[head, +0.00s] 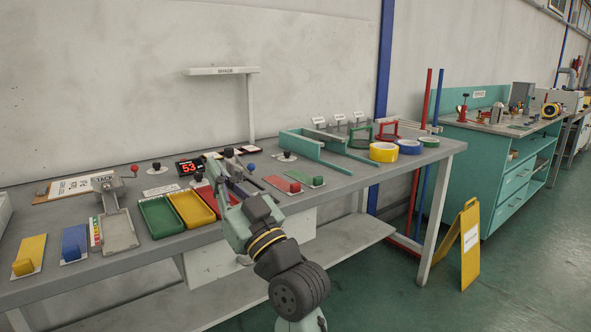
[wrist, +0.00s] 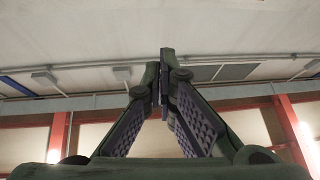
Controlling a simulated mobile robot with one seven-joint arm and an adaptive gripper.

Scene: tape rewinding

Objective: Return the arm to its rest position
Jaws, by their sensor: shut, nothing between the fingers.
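My arm (head: 262,232) rises from the bottom of the head view, folded in front of the bench, and its upper part overlaps the bench top near the trays. In the wrist view my gripper (wrist: 163,75) is shut, its two fingertips meeting with nothing between them. It points up toward the ceiling and the high wall windows. In the head view the gripper end is small and hard to tell apart from the dark items behind it. My gripper holds none of the bench items.
The grey bench (head: 347,187) carries green (head: 160,217), yellow (head: 192,209) and red trays. A yellow floor sign (head: 469,245) stands right of the bench. Open floor lies at the lower right.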

